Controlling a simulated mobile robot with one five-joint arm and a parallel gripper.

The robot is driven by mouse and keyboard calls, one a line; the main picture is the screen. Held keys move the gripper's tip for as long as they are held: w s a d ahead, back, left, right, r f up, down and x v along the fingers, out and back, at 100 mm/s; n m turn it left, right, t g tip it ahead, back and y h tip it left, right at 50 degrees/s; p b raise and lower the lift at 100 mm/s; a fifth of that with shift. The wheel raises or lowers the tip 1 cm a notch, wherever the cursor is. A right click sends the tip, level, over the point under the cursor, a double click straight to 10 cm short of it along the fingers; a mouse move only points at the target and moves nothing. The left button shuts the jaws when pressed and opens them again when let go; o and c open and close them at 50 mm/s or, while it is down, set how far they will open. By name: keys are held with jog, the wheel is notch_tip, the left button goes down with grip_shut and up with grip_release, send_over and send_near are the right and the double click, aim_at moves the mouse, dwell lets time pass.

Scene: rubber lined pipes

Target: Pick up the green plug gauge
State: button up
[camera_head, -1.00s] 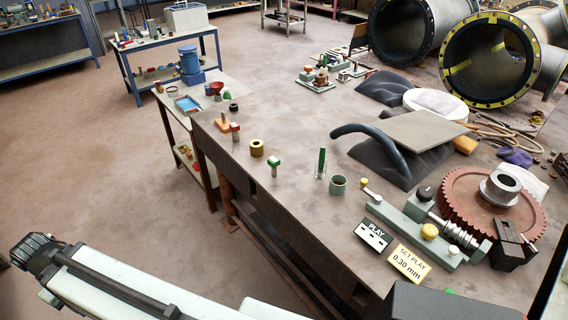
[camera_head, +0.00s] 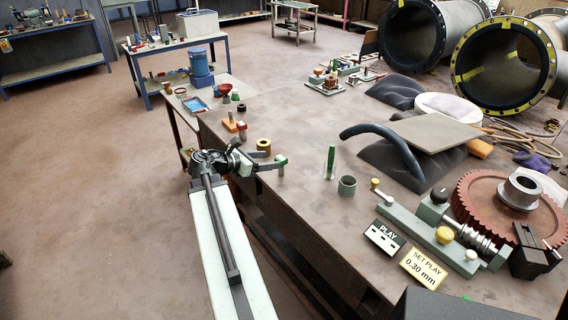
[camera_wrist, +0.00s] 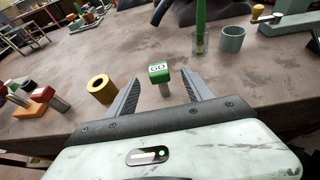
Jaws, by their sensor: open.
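The green plug gauge, a green block marked GO on a metal pin, stands upright near the bench's left edge in the head view (camera_head: 281,162). In the wrist view the green plug gauge (camera_wrist: 160,74) sits between and slightly beyond the fingertips of my gripper (camera_wrist: 156,80). My gripper is open, one finger on each side of the gauge, with gaps on both sides. In the head view my gripper (camera_head: 268,160) reaches in from the left at the bench edge. Whether anything touches the gauge is hard to tell.
A brass ring (camera_wrist: 102,89) stands close to the left finger. The worm gear rig (camera_head: 440,225) is at lower right.

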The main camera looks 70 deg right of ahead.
aim_at(279, 159)
jog(key=b+x, duration=0.2)
jog(key=x, duration=0.5)
jog(key=shift+d+f+b, duration=0.2)
jog(key=shift+d+b, duration=0.1)
jog(key=shift+b, duration=0.1)
jog(key=shift+r, duration=0.1)
grip_shut()
